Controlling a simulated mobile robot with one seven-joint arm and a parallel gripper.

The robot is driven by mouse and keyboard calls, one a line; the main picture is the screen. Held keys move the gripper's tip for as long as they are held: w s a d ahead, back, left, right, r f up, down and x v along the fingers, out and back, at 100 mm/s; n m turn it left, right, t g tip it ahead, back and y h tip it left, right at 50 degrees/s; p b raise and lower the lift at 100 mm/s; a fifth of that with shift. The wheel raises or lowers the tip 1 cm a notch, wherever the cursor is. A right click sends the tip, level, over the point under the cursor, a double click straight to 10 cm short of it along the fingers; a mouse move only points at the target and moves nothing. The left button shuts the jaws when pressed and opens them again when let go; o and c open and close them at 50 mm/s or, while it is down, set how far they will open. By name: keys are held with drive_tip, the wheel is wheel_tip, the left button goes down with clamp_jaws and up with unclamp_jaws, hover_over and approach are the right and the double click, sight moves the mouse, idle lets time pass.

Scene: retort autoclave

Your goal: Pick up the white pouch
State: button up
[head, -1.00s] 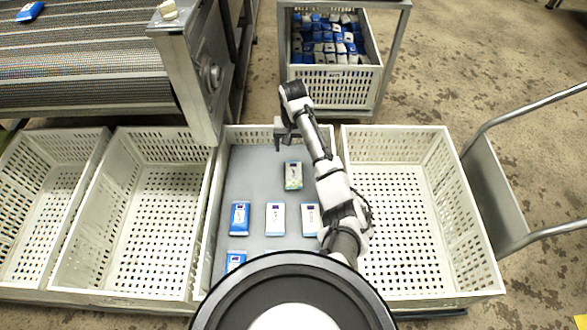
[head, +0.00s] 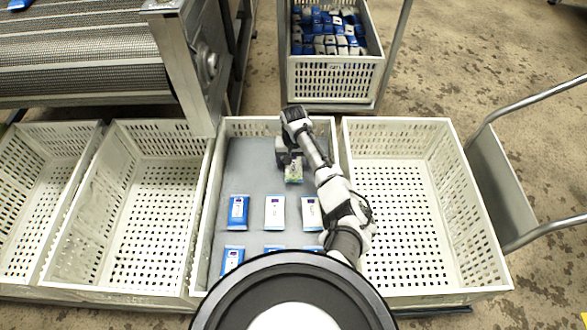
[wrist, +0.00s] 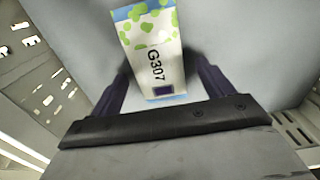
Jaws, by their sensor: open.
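A white pouch with green spots and the print G307 (wrist: 152,50) lies on the grey floor of a white crate (head: 209,215). In the head view this pouch (head: 293,174) is partly hidden by my gripper (head: 288,157), which is over its far end. In the wrist view the pouch stands between the two dark fingers of my open gripper (wrist: 163,82), with room on both sides. I cannot tell how high the fingers are above it.
Blue-and-white pouches (head: 238,212) (head: 232,260) lie at the crate's left side. Empty crates (head: 160,215) (head: 420,215) flank it. A crate full of pouches (head: 335,75) stands behind, a conveyor (head: 90,65) at the back left, and a cart handle (head: 530,105) at the right.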

drive_tip(key=c, duration=1.1)
drive_tip(key=shift+r, duration=0.15)
